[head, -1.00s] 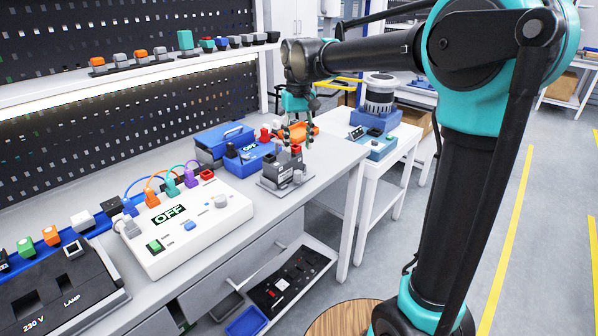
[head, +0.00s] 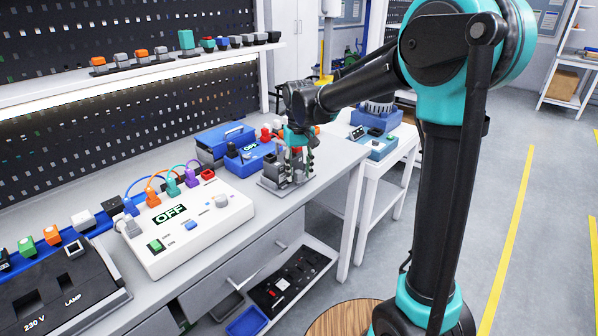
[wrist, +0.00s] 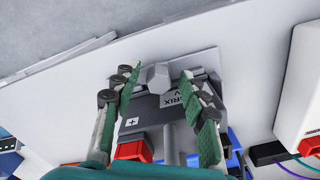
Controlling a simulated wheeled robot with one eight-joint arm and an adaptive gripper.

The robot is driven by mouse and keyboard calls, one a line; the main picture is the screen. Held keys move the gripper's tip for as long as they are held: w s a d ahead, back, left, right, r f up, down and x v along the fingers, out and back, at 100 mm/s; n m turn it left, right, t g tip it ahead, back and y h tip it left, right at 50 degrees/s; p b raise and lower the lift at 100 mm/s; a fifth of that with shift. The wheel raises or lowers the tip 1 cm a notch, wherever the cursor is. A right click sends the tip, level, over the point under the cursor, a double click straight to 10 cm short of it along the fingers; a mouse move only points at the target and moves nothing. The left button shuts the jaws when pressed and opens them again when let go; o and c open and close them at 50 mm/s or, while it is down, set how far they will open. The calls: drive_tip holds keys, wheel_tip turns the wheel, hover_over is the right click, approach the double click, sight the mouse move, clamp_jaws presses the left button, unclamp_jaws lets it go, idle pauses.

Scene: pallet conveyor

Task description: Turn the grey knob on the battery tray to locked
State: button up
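The battery tray (head: 270,184) is a grey plate near the right end of the workbench, and its plate also shows in the wrist view (wrist: 208,60). A dark grey battery (wrist: 148,112) with red terminals sits on it. The grey knob (wrist: 154,77) is a faceted block at the tray's edge. My gripper (head: 298,166) is over the tray, pointing down. In the wrist view my gripper (wrist: 156,72) is open, with one green-padded finger on each side of the knob and gaps visible. The knob is hidden in the head view, and I cannot read its lock position.
A white power unit (head: 190,232) showing OFF stands left of the tray. A blue box (head: 250,160) with a display is behind it. A side table (head: 385,155) with a blue device stands to the right. The bench strip in front of the tray is clear.

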clamp_jaws()
drive_tip(key=shift+n, duration=0.4)
drive_tip(key=n, duration=0.3)
drive_tip(key=shift+n, duration=0.3)
drive_tip(key=n, duration=0.4)
drive_tip(key=shift+w+d+n, duration=0.1)
drive_tip(key=shift+w+n, duration=0.05)
drive_tip(key=shift+n, duration=0.15)
drive_tip(key=n, duration=0.4)
drive_tip(key=shift+n, duration=0.3)
drive_tip(key=shift+w+n, duration=0.15)
drive_tip(key=shift+n, duration=1.95)
